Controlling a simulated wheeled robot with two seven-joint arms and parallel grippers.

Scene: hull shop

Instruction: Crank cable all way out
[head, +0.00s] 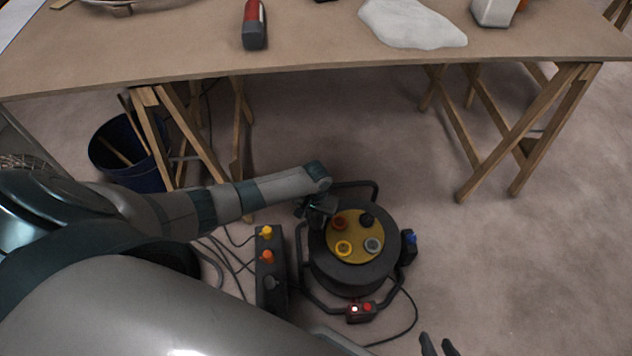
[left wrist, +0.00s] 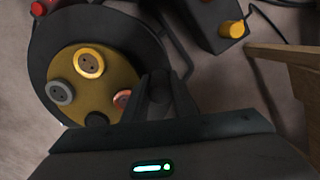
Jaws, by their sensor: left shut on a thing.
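A black cable reel (head: 350,278) with a yellow socket face stands on the floor below the table. Its face carries several round sockets, and it also fills the upper left of the left wrist view (left wrist: 110,25). My left gripper (head: 318,212) is at the upper left edge of the reel face, shut on what looks like the reel's crank handle. In the left wrist view its fingers (left wrist: 158,95) point at the reel's edge and hide the held part. My right gripper (head: 437,346) shows only two fingertips, apart and empty, at the bottom edge.
A dark socket strip (head: 268,278) with yellow and orange plugs stands close left of the reel, with loose cables beside it. A red switch box (head: 361,311) sits at the reel's front. A wooden trestle table (head: 330,55) stands behind. Floor to the right is clear.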

